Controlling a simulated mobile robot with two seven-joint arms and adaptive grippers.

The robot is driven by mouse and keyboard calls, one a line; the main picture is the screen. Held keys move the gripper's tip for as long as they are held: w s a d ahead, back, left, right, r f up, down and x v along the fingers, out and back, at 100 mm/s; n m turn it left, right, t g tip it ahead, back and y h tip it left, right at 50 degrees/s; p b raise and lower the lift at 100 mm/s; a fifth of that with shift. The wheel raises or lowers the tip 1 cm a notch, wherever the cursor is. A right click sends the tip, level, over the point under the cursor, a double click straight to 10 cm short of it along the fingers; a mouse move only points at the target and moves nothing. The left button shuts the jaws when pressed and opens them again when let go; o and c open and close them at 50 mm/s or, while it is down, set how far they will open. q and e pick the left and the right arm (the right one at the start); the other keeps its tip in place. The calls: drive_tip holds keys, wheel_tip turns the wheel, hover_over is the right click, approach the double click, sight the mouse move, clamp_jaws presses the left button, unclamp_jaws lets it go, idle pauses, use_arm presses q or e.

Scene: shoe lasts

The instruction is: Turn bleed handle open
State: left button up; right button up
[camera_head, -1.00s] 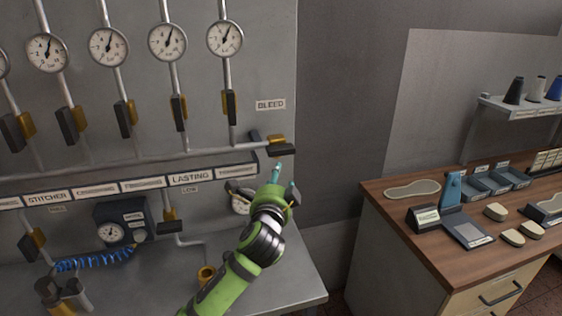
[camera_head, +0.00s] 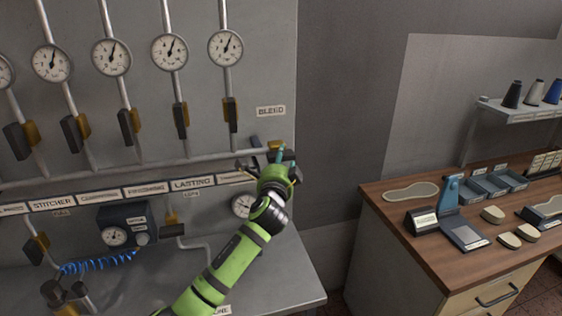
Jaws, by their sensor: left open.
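The bleed valve handle sits at the right end of the horizontal pipe, below the BLEED label (camera_head: 271,111). A bit of the yellow bleed handle (camera_head: 276,145) shows just above my gripper; the rest is largely hidden behind the gripper. My green left arm reaches up from the bottom. My right gripper is not in view.
Round gauges (camera_head: 225,48) and several dark-and-yellow valves (camera_head: 230,114) line the panel to the left. A label rail (camera_head: 145,189) runs below the pipe. A small gauge (camera_head: 243,206) is beside my wrist. A wooden bench (camera_head: 389,207) with tools stands at right.

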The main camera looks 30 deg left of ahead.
use_arm(q)
clamp_jaws()
